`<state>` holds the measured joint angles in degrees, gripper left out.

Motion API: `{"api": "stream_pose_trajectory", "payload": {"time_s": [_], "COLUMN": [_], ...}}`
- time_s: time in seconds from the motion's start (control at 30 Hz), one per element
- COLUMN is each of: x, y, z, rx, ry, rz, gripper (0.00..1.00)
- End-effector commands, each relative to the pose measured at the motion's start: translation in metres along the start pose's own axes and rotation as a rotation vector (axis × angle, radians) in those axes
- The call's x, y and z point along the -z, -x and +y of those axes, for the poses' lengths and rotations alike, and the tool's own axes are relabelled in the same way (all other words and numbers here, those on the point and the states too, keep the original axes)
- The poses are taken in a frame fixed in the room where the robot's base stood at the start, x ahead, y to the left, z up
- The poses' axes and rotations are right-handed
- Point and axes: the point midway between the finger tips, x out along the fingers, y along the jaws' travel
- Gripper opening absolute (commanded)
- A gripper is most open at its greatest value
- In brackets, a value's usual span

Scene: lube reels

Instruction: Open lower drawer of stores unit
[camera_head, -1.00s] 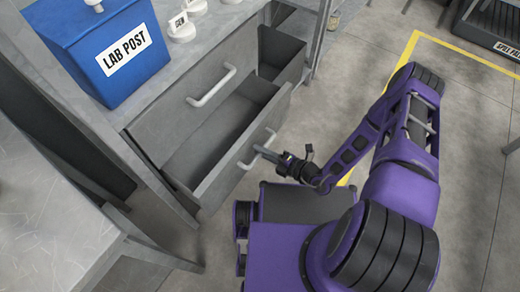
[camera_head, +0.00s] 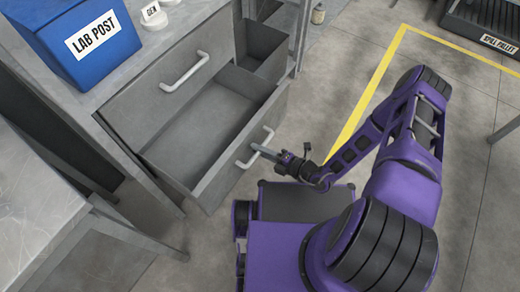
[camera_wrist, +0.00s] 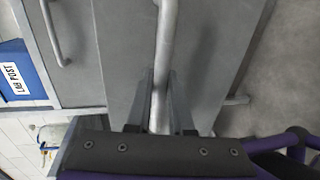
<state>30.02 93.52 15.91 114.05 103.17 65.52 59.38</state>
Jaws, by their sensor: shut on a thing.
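The grey stores unit has a lower drawer (camera_head: 215,190) pulled well out, its empty inside showing from above. Its pale bar handle (camera_head: 246,160) runs across the front. My gripper (camera_head: 265,151) is shut on this handle. In the wrist view the handle (camera_wrist: 166,50) passes between the two fingers (camera_wrist: 160,105) in front of the drawer face. The upper drawer (camera_head: 150,100) above it is shut, with its own bar handle (camera_head: 185,72).
A blue LAB POST box (camera_head: 85,35) and white round items (camera_head: 153,15) stand on the unit's top. A grey bench (camera_head: 40,190) is at the left. A black spill pallet (camera_head: 480,30) lies at the top right. Open floor with a yellow line (camera_head: 372,85) is at the right.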

Motion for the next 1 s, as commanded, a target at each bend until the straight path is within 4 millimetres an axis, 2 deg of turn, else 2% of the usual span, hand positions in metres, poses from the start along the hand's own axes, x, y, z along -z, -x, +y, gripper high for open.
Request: {"api": "stream_pose_trajectory", "payload": {"time_s": [0.4,0.43,0.57,1.0], "x": [-0.0008,-0.0008,-0.0006,-0.0002], "y": [-0.0001,-0.0001,-0.0001,0.0005], "z": [0.0008,0.0008,0.0006,0.0002], "rx": [-0.002,-0.002,-0.001,0.000], "ry": [0.002,0.002,0.001,0.001], "rz": [-0.001,-0.001,-0.001,0.000], "gripper": [0.00,0.25,0.48,0.50]}}
